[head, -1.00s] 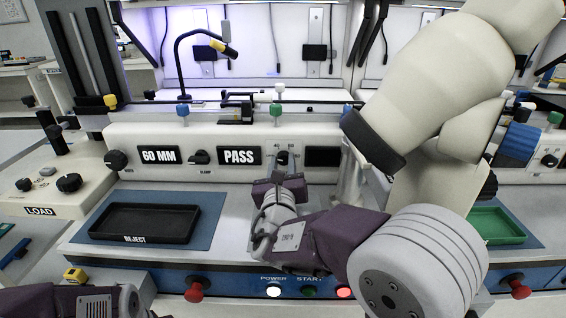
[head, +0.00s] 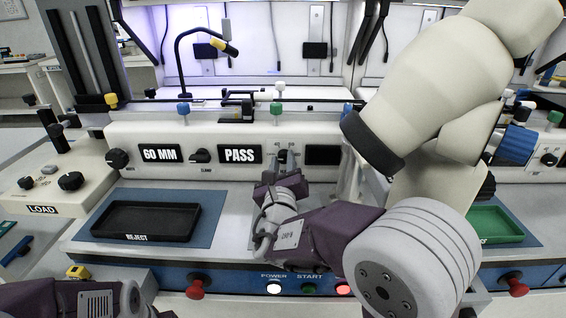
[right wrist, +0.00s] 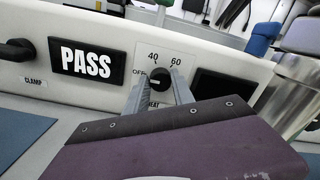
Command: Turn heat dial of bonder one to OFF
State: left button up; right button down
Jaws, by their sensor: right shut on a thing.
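The heat dial (right wrist: 160,79) is a small black knob on the white front panel of the bonder, with OFF at its left and 40 and 60 above it. My right gripper (right wrist: 161,92) is shut on the dial, one grey finger on each side. In the head view, the right gripper (head: 287,158) reaches up to the panel and mostly hides the dial. I cannot clearly tell which mark the dial points to. Of my left arm, only the wrist shows at the bottom left; its fingers are out of view.
Left of the dial are the PASS display (head: 240,155), the clamp knob (head: 201,156) and the 60 MM display (head: 160,155). A dark display (head: 323,155) is close on the right. A black REJECT tray (head: 146,222) and red knobs (head: 199,288) are below.

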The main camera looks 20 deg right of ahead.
jog(key=c, duration=1.1)
grip_release()
jog(key=shift+s, duration=0.1)
jog(key=p+v, duration=0.1)
jog(key=v, duration=0.7)
jog(key=shift+a, duration=0.15)
jog(key=shift+s+f, duration=0.1)
jog(key=shift+s, duration=0.35)
